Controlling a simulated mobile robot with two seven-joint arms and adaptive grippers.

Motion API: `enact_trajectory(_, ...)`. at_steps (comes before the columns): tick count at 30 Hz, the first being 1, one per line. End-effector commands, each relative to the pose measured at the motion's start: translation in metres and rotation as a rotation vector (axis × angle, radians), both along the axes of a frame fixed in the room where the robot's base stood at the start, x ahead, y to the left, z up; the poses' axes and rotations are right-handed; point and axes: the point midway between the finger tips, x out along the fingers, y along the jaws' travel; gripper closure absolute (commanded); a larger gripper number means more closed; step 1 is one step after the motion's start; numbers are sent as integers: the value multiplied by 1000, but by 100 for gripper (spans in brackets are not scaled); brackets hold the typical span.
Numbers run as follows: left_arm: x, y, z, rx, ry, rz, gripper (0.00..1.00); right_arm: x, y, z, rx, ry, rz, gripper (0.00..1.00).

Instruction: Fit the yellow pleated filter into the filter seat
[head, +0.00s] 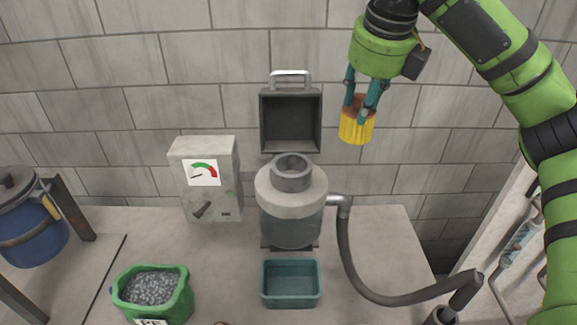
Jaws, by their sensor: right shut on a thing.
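The yellow pleated filter (355,128) has an orange-brown top part and hangs upright in the air. My right gripper (361,112) is shut on it from above, with its teal fingers on either side of the top part. The filter seat (291,176) looks like the round grey opening on top of the grey canister. The filter is above and to the right of this opening, clear of it. A square dark lid (290,122) with a metal handle stands raised behind the opening. My left gripper is not in view.
A grey gauge box (207,190) stands left of the canister. A teal tray (291,299) sits in front. A green bag of gravel (178,303) and a blue drum (36,236) are at left. A dark hose (353,265) runs to the right.

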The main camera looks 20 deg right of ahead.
Motion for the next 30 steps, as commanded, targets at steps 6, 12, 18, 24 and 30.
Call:
enact_trajectory(6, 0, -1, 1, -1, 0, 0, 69, 7, 21, -8, -4, 4, 56, 97)
enact_trajectory(12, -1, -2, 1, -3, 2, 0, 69, 22, 65, -36, -4, 3, 54, 97)
enact_trajectory(18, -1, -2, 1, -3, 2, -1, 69, 34, 99, -58, -4, 2, 50, 97)
enact_trajectory(24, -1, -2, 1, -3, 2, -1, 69, 38, 110, -67, -2, 2, 46, 97)
enact_trajectory(30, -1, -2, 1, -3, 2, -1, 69, 37, 109, -93, -4, 5, 45, 97)
